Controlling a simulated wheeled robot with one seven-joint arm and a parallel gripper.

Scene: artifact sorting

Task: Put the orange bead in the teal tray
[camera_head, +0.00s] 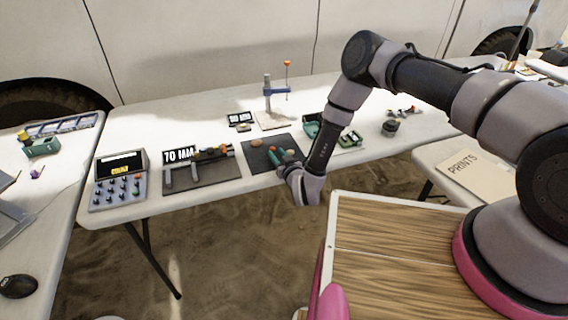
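My gripper (287,171) hangs low over the front edge of a dark mat (257,163) on the middle table. Its fingers are small and partly hidden by the hand, so their opening does not show. A small teal piece (275,157) shows on the mat just beyond the fingers; I cannot tell whether they touch. A small orange spot (290,152) beside it may be the orange bead. A tan, rounded piece (257,142) lies at the mat's back left. Teal-green open containers stand behind my arm (312,124) and at far left (40,147); which is the teal tray is unclear.
A stand with an orange ball on its rod (287,63) rises at the back. A dark board with a device (200,172) and a grey keypad box (120,182) are left of the mat. A small dark object (389,128) lies to the right. The table's front edge is close.

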